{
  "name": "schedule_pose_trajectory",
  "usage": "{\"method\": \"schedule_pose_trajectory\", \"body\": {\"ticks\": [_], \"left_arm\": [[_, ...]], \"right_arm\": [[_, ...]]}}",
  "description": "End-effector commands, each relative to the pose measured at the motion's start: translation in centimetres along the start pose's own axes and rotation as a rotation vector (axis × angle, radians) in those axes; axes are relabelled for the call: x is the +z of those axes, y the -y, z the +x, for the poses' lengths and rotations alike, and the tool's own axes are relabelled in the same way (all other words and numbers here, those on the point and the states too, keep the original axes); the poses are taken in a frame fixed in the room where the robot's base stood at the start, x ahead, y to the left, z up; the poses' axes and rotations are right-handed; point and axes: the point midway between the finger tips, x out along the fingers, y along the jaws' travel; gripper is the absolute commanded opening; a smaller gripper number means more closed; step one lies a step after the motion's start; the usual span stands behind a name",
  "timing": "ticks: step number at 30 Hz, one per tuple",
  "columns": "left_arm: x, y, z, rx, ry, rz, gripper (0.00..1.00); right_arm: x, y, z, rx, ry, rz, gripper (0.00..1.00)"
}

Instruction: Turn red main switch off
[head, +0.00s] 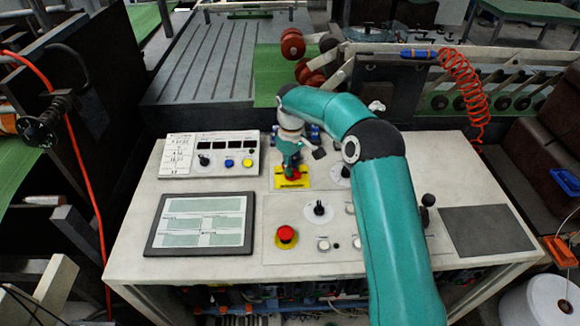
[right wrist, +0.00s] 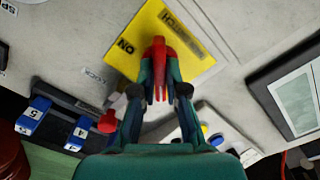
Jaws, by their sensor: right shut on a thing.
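The red main switch (head: 293,174) sits on a yellow plate (head: 282,184) at the back middle of the control desk. In the right wrist view the red handle (right wrist: 159,52) stands out from the yellow plate (right wrist: 142,38), which carries the word ON and other partly covered lettering. My right gripper (head: 291,165) reaches down onto the switch. In the right wrist view its fingers (right wrist: 160,85) are shut on the red handle, one on each side. The fingers hide part of the handle. My left gripper is not in view.
A red mushroom button (head: 287,234) and a black knob (head: 319,210) are on the desk (head: 130,250) in front of the switch. A panel (head: 210,154) with coloured buttons and a framed display (head: 203,224) lie to the left. A dark pad (head: 487,230) lies at the right.

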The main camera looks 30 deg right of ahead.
Motion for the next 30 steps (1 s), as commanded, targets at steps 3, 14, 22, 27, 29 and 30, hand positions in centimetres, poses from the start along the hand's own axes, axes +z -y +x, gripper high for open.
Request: {"method": "schedule_pose_trajectory", "body": {"ticks": [3,14,22,27,29,30], "left_arm": [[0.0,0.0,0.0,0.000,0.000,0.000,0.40],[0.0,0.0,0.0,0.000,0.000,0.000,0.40],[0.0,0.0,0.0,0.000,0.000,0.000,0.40],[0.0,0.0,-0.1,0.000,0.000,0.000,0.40],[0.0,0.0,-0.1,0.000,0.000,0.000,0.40],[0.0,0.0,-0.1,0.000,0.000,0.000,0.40]], "right_arm": [[-0.4,-0.2,-0.5,0.009,-0.020,-0.004,0.00],[-0.3,-0.2,-0.4,0.008,-0.015,-0.003,0.34],[-0.2,-0.1,-0.2,0.005,-0.008,-0.002,0.38],[-0.2,-0.1,-0.7,0.005,-0.008,-0.002,0.38],[-0.2,-0.1,-1.3,0.004,-0.008,-0.002,0.38],[-0.2,-0.1,-1.8,0.005,-0.009,-0.002,0.38]]}}
